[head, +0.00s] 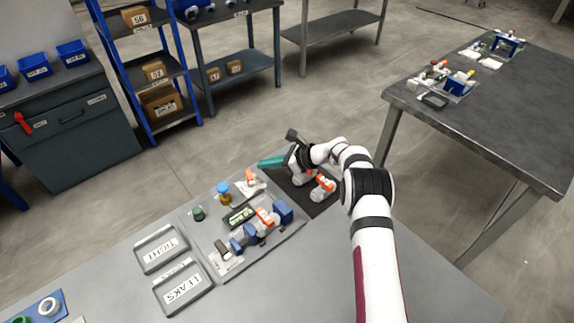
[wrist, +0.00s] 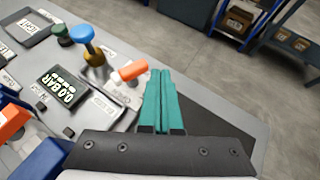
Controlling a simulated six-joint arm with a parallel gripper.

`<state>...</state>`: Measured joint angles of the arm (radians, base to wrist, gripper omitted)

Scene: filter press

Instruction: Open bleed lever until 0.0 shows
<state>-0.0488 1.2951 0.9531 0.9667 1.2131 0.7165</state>
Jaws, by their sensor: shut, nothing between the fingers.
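My gripper (head: 262,162) has teal fingers, which show shut and empty in the wrist view (wrist: 160,73). An orange lever handle (wrist: 131,70) lies just left of the fingertips; I cannot tell whether they touch it. It also shows in the head view (head: 250,175). I take it to be the bleed lever, but the label by it is too small to read.
A brass valve with a blue knob (wrist: 82,34) stands left of the orange handle, with a green knob (wrist: 61,31) beyond. Blue and orange fittings (head: 283,210) fill the plate's near side. Trays marked TIGHT (head: 160,248) and LEAKS (head: 184,289) lie left. A dark mat (head: 305,204) is under my wrist.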

